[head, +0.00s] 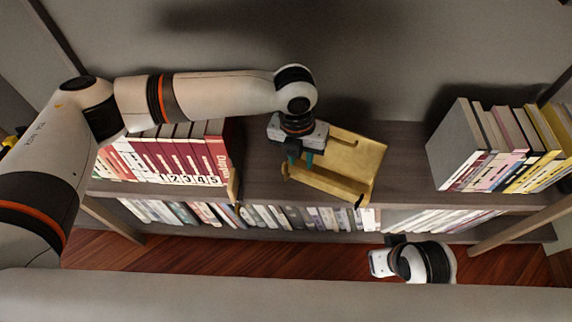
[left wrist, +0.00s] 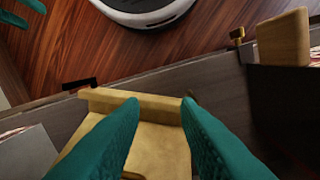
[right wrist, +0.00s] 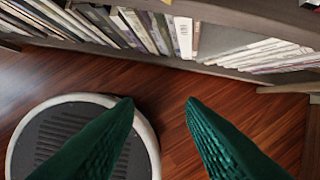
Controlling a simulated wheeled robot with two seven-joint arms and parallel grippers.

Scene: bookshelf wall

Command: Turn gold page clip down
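A gold book stand (head: 350,150) with a raised front ledge sits on the shelf top. It also shows in the left wrist view (left wrist: 160,145). A small dark gold piece (head: 286,172) that may be a page clip is at the ledge's left end, and a similar one (head: 359,201) is at its right end. Which way either is turned is too small to tell. My left gripper (head: 301,159) is over the stand's left part, fingers pointing down and apart, with nothing visibly gripped. Whether they touch the stand is unclear. My right gripper (right wrist: 160,103) is open and empty above the floor.
Red books (head: 185,155) with a wooden bookend (head: 233,186) stand left of the stand. More books (head: 500,150) stand at the right. The shelf top between the stand and the right books is clear. Books fill the lower shelf (head: 290,217).

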